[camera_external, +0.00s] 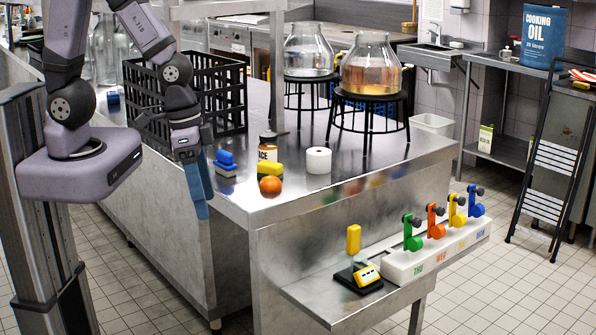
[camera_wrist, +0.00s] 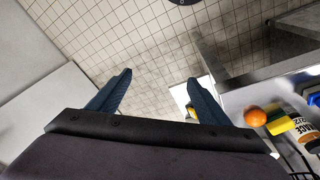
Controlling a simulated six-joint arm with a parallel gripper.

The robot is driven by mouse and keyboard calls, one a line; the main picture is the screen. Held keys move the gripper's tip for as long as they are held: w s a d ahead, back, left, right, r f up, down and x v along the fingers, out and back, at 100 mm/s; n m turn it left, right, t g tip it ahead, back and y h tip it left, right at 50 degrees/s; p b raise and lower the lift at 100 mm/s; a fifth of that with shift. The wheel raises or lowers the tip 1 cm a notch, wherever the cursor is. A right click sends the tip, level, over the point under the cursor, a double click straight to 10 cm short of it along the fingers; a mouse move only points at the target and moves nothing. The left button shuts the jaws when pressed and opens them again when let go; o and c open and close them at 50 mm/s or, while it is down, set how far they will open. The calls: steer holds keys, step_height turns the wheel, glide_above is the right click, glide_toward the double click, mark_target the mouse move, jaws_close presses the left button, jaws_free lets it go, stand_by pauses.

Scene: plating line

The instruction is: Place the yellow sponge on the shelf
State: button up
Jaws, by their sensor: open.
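The yellow sponge (camera_external: 265,169) lies on the steel counter, behind an orange (camera_external: 270,185) and in front of a brown jar. It also shows in the wrist view (camera_wrist: 280,126), right of my right finger. My gripper (camera_external: 198,190) hangs at the left edge of the counter, fingers pointing down, apart from the sponge. A low steel shelf (camera_external: 318,290) juts from the counter's front. I cannot tell whether this is the shelf meant.
A blue-and-white block (camera_external: 225,161), the jar (camera_external: 267,147) and a white roll (camera_external: 318,160) stand near the sponge. A black crate (camera_external: 225,95) and glass vessels on stools stand behind. The low shelf holds a yellow-and-black device (camera_external: 360,277) and a white base with coloured levers (camera_external: 437,255).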

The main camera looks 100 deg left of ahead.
steer(key=s+r+m+g, duration=0.1)
steer(key=s+r+m, duration=0.1)
steer(key=s, duration=0.3)
steer(key=shift+s+d+r+g, duration=0.15)
steer(key=shift+d+r+g, duration=0.1)
steer(key=shift+r+g, duration=0.2)
steer(key=shift+s+r, duration=0.1)
steer(key=shift+s, duration=0.05)
steer(key=c, duration=0.5)
steer(key=w+a+f+m+b, duration=0.1)
steer(key=w+a+b, duration=0.1)
steer(key=w+a, duration=0.65)
steer(key=w+a+m+b, duration=0.1)
steer(key=w+a+b, duration=0.1)
steer(key=w+a, duration=0.65)
steer(key=shift+m, duration=0.9)
steer(key=a, duration=0.4)
steer(key=s+a+f+b, duration=0.1)
steer(key=a, duration=0.4)
steer(key=s+a+f, duration=0.1)
steer(key=a, duration=0.4)
steer(key=shift+s+a, duration=0.2)
steer(key=shift+a, duration=0.05)
steer(key=m+b, duration=0.1)
glide_above(269, 163)
steer(key=shift+d+f, duration=0.15)
steer(key=shift+f, duration=0.65)
steer(key=shift+w+f+p, duration=0.1)
steer(key=shift+f+p, duration=1.65)
steer(key=shift+f, duration=1.9)
